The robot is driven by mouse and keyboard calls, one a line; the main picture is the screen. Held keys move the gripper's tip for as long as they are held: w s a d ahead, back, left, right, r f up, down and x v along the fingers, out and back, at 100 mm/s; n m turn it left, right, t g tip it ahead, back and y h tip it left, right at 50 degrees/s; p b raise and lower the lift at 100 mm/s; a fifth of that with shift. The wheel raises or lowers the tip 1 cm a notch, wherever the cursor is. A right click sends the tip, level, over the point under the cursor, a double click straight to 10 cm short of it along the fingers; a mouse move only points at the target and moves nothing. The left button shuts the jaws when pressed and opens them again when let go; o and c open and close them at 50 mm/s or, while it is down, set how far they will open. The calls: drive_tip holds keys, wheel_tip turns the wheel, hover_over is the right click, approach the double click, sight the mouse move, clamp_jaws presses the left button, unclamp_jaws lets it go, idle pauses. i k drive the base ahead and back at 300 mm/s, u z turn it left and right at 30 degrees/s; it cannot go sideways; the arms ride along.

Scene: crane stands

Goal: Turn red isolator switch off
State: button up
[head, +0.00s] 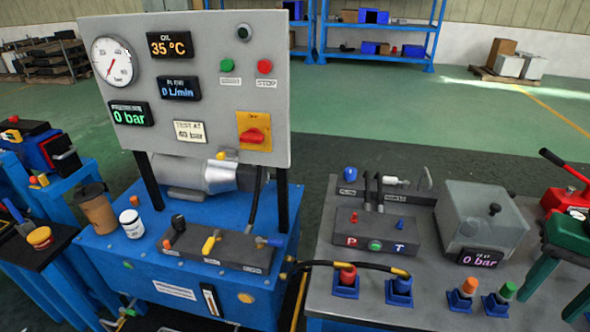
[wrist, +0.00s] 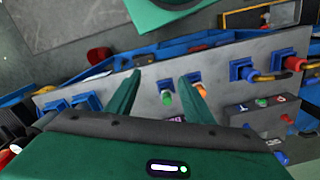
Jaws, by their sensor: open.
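The red isolator switch (head: 253,136) is a red rotary knob on a yellow plate (head: 254,120), low on the right of the grey upright panel (head: 205,60). Its handle lies roughly level, slightly tilted. The small lettering on the plate is too small to read surely. My gripper (head: 537,303) has green fingers and is at the far right of the head view, over the right bench, well apart from the switch. In the wrist view my gripper (wrist: 160,76) is open and empty, pointing at the bench. The switch is not seen there.
The panel stands on a blue power unit (head: 230,292) with a brown cup (head: 96,210), white can (head: 131,223) and lever block (head: 215,246). Space before the panel's face looks clear.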

sight(253, 135)
drive_tip(key=z, duration=1.35)
drive_tip(key=k, duration=1.8)
drive_tip(key=u, duration=0.65)
drive_tip(key=i, duration=1)
drive_tip(key=z, duration=0.05)
